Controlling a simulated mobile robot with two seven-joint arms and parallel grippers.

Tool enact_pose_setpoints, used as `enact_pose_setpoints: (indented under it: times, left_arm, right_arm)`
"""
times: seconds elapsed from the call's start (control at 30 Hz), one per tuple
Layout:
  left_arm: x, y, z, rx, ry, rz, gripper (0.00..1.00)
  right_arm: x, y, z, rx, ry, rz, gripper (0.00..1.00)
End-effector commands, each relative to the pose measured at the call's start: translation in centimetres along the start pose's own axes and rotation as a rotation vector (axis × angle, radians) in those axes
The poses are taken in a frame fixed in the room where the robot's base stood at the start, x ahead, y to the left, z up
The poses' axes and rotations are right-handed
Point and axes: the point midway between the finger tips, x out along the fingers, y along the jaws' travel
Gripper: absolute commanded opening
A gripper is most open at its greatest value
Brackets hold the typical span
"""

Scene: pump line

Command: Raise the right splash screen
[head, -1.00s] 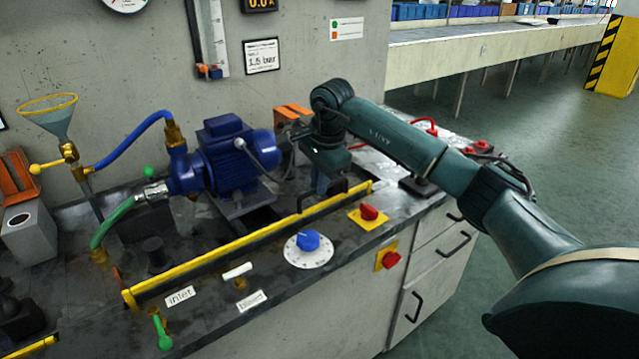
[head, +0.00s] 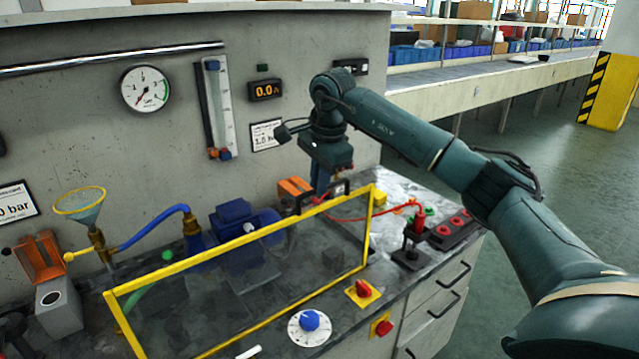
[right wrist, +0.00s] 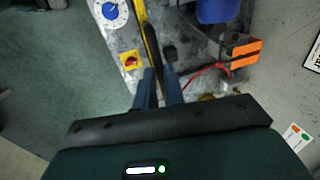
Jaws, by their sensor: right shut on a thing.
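The right splash screen (head: 238,241) is a clear panel in a yellow frame. It stands raised at the front of the bench, and the pump shows through it. A black handle (head: 340,187) sits on its top bar, toward the right end. My right gripper (head: 321,189) is shut on this handle from above. In the right wrist view, my two fingers (right wrist: 159,85) close around the dark handle (right wrist: 152,42), with the yellow bar (right wrist: 139,10) beside it. My left gripper is not in view.
Behind the screen are the blue pump (head: 235,215), an orange-topped block (head: 293,187) and a red cable (head: 375,213). A blue dial (head: 310,321) and a red switch (head: 362,289) lie in front.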

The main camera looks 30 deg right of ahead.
Motion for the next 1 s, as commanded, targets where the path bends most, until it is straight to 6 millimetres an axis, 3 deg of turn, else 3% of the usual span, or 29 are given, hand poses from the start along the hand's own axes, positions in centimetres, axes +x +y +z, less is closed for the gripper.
enact_pose_setpoints:
  times: [0.4, 0.43, 0.67, 1.0]
  left_arm:
    - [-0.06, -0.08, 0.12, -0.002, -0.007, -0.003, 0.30]
    - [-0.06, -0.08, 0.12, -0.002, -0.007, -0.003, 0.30]
    - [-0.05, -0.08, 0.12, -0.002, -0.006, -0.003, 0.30]
    - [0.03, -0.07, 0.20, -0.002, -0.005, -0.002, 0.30]
  right_arm:
    - [-0.72, -0.24, -0.04, 0.001, -0.001, -0.009, 0.00]
    - [-0.75, -0.25, -0.04, 0.001, -0.001, -0.010, 0.13]
    - [-0.57, -0.17, -0.02, 0.001, -0.001, -0.006, 0.32]
    - [-1.01, -0.17, 0.00, 0.000, 0.000, -0.005, 0.33]
